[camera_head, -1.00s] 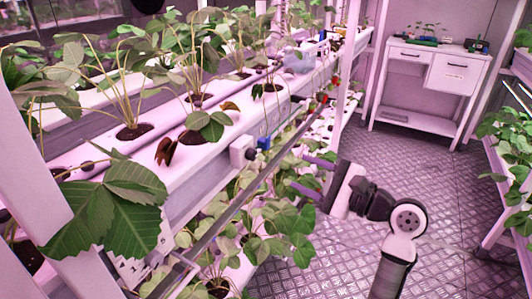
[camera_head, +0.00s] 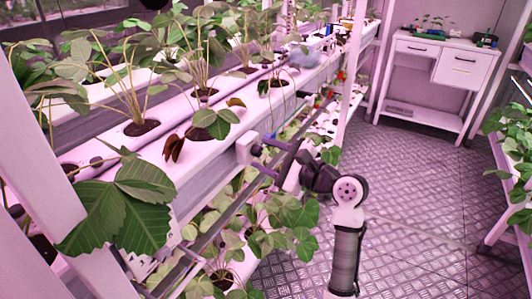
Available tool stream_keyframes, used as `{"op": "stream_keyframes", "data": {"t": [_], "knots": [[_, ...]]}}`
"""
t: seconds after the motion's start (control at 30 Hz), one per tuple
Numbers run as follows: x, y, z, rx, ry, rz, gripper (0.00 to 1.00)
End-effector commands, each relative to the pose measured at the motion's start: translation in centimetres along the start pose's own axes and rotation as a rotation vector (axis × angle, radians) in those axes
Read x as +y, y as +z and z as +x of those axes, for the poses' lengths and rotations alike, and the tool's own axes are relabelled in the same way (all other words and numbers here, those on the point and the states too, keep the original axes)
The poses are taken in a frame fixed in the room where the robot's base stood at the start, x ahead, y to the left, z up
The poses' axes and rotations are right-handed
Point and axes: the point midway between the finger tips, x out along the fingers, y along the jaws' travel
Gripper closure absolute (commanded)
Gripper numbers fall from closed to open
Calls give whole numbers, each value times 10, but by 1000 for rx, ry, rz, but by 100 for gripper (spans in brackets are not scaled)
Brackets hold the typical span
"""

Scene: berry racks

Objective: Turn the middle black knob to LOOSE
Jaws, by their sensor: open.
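A small white box (camera_head: 246,147) is fixed to the outer side of the near rack's white trough. A small dark part (camera_head: 256,150) on its right face looks like a black knob, but it is too small to read any marking or setting. My gripper (camera_head: 260,157) is open, with its two purple fingers pointing left at this box. One finger is above and one below the dark part; I cannot tell if they touch it. Other black knobs and the word LOOSE cannot be made out.
Strawberry plants grow in the white trough (camera_head: 196,148), and a large leaf (camera_head: 128,205) fills the near left. More foliage (camera_head: 285,218) hangs below the box. A white workbench (camera_head: 437,75) stands at the back right. The metal floor (camera_head: 410,190) is clear.

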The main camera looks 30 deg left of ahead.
Motion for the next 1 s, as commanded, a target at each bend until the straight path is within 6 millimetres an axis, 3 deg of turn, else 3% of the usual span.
{"op": "stream_keyframes", "data": {"t": [0.33, 0.67, 1.0], "knots": [[0, 0, 4, 0, -1, 0, 53], [0, 0, 4, 0, -1, 0, 96], [0, 0, 4, -4, -5, -49, 97]]}}
